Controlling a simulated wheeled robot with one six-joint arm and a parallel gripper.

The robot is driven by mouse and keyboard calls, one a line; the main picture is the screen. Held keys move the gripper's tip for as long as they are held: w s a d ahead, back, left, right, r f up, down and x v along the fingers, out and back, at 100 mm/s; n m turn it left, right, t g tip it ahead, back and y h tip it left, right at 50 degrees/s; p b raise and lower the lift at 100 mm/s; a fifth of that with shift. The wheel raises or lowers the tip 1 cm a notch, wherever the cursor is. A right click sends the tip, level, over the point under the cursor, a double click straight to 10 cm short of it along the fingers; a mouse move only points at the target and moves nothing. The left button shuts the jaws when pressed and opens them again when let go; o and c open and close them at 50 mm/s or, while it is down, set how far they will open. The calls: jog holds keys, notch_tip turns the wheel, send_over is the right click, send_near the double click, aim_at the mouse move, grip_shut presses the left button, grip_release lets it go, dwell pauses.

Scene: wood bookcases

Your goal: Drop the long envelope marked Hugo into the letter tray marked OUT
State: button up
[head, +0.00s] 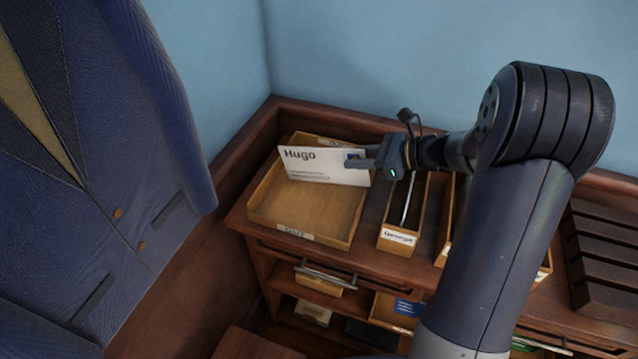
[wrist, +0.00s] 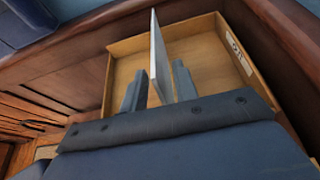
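The long white envelope marked Hugo (head: 322,172) is held on edge by its right end, its face towards the head camera. My gripper (head: 358,162) is shut on it, with a finger on each side; in the wrist view the envelope (wrist: 159,60) stands edge-on between the fingers (wrist: 158,85). Below the envelope is a shallow wooden letter tray (head: 262,205); it also shows in the wrist view (wrist: 122,62). The tray looks empty where I can see in. A label reading OUT (wrist: 238,52) is on its right-hand wall there. Its front label (head: 295,232) is too small to read surely.
A narrow wooden box (head: 398,240) with a white label stands to the right of the tray, a dark slim item inside. A dark slotted rack (head: 605,255) is far right. A blue suit jacket (head: 110,150) hangs close on the left. Drawers and shelves lie below.

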aim_at(355, 150)
jog(key=v, duration=0.9)
jog(key=shift+s+d+r, duration=0.15)
jog(key=shift+d, duration=0.15)
jog(key=shift+a, duration=0.1)
jog(key=x, duration=1)
jog(key=r+p, duration=0.2)
jog(key=shift+a+r+p, duration=0.2)
jog(key=shift+p, duration=0.1)
jog(key=shift+r+p, duration=0.75)
jog(key=shift+r, duration=0.1)
